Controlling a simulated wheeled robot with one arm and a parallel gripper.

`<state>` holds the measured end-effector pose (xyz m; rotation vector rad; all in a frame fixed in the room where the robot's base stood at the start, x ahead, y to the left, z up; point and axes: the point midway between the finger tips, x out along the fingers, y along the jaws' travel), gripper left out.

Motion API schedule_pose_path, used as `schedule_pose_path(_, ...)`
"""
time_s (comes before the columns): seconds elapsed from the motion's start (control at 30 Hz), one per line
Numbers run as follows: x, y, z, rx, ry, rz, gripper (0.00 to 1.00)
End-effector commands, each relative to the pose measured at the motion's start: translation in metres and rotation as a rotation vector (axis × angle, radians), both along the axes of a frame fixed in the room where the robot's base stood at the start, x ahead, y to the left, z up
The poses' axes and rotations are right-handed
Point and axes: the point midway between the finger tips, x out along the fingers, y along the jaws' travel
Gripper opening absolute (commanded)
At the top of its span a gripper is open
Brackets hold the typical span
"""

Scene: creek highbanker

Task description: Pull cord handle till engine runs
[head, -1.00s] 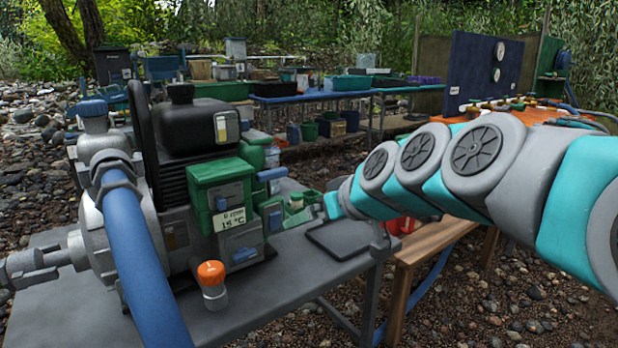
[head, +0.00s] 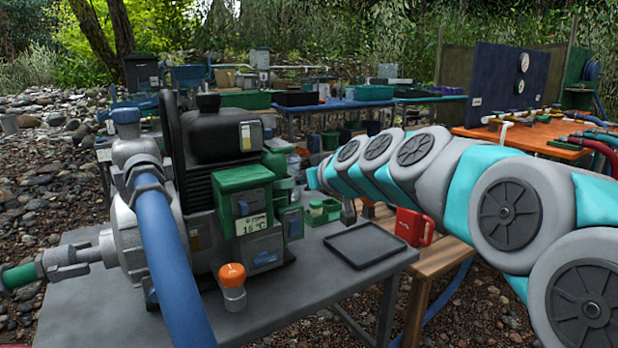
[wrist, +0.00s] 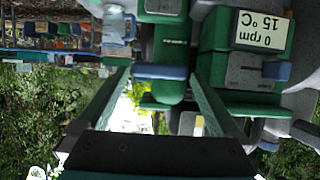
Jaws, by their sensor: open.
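The engine (head: 220,135) with its black tank stands on the grey bench, with a green control box (head: 245,190) on its near side. The bar looks like the cord handle, but I cannot be sure. I cannot tell whether the fingers touch it. In the head view my arm reaches in from the right, and its end is small and partly lost behind the control box.
A blue hose (head: 172,255) runs down in front of the engine. An orange-capped jar (head: 232,287) and an empty black tray (head: 363,245) are on the bench. A red can (head: 414,227) stands on a wooden bench to the right. Stony ground lies around.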

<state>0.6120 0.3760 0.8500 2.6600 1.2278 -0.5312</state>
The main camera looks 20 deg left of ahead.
Motion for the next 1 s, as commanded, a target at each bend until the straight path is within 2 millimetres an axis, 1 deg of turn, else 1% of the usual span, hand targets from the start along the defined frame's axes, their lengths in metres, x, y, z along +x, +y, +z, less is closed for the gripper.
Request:
schedule_pose_path(0.1, 0.004, 0.0054, -0.0034, -0.001, 0.001, 0.001, 1.0)
schedule_pose_path(0.33, 0.0045, 0.0057, -0.0031, 0.0, 0.0, 0.0, 1.0)
schedule_pose_path(0.37, 0.0045, 0.0057, -0.003, 0.0, 0.0, 0.0, 0.99)
schedule_pose_path(0.9, 0.0045, 0.0054, -0.0026, 0.001, -0.001, -0.001, 0.38)
schedule_pose_path(1.0, 0.0032, 0.0035, -0.0032, 0.001, -0.002, -0.001, 0.38)
